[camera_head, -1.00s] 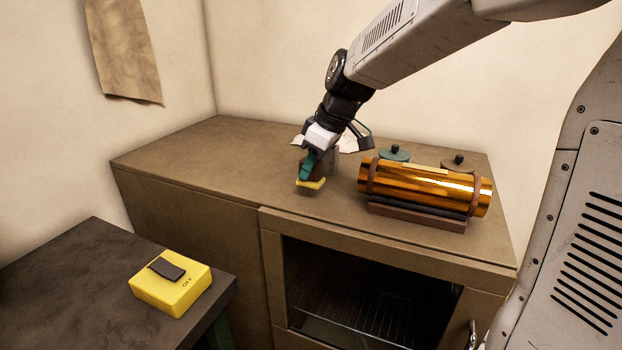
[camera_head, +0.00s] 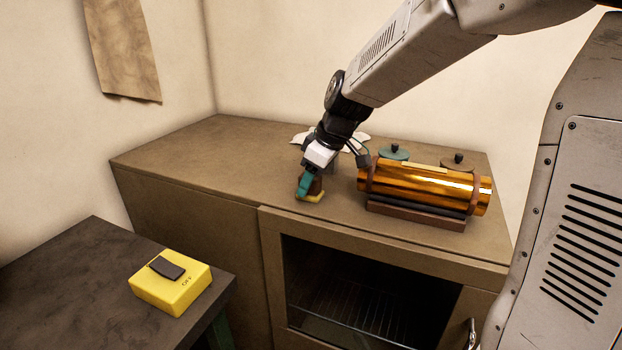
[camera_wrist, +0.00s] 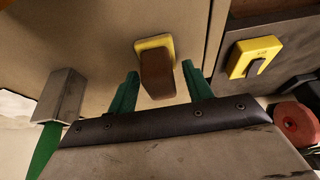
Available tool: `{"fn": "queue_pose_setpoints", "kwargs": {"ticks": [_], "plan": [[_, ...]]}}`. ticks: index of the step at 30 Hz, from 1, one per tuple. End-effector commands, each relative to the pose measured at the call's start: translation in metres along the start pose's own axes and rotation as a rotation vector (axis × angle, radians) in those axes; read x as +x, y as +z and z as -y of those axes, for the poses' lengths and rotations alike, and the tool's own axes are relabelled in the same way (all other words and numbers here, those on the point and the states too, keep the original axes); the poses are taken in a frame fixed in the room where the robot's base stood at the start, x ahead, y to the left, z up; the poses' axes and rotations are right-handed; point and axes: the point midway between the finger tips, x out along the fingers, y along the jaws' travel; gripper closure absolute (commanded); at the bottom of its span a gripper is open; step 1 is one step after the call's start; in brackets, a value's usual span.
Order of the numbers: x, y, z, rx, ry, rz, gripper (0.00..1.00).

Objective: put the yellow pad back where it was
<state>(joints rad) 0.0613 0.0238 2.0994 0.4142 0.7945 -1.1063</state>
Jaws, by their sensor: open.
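The yellow pad (camera_head: 315,197) is low at the top of the brown cabinet (camera_head: 220,155), left of the brass tube, and appears to rest on it. A brown block-shaped grip stands on the pad; it shows in the wrist view (camera_wrist: 157,78), with the pad's yellow edge (camera_wrist: 155,43) beyond it. My gripper (camera_head: 308,188) is over the pad, pointing down. Its green fingers are open, one on each side of the brown grip, with a gap visible on both sides in the wrist view. The pad's underside is hidden.
A brass tube (camera_head: 420,183) lies on a cradle to the right, with two round lidded pots (camera_head: 394,153) behind. A white crumpled sheet (camera_head: 355,137) lies behind my gripper. A yellow switch box (camera_head: 172,288) sits on the dark table (camera_head: 80,270). The cabinet's left top is clear.

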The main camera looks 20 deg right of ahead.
Motion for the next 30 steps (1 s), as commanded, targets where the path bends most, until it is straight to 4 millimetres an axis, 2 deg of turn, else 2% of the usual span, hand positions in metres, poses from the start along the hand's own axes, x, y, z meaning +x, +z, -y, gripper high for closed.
{"fn": "queue_pose_setpoints", "kwargs": {"ticks": [4, 7, 15, 21, 28, 30], "plan": [[-0.006, -0.002, 0.000, 0.000, 0.002, -0.001, 0.50], [-0.020, -0.002, -0.001, 0.001, 0.003, -0.003, 0.50], [-0.079, -0.002, -0.001, -0.001, 0.005, -0.003, 0.50], [-0.111, -0.002, 0.000, 0.001, 0.002, -0.002, 0.50], [-0.124, -0.001, 0.001, 0.001, 0.000, 0.001, 0.50], [-0.126, 0.002, 0.006, 0.014, 0.001, 0.006, 0.50]]}}
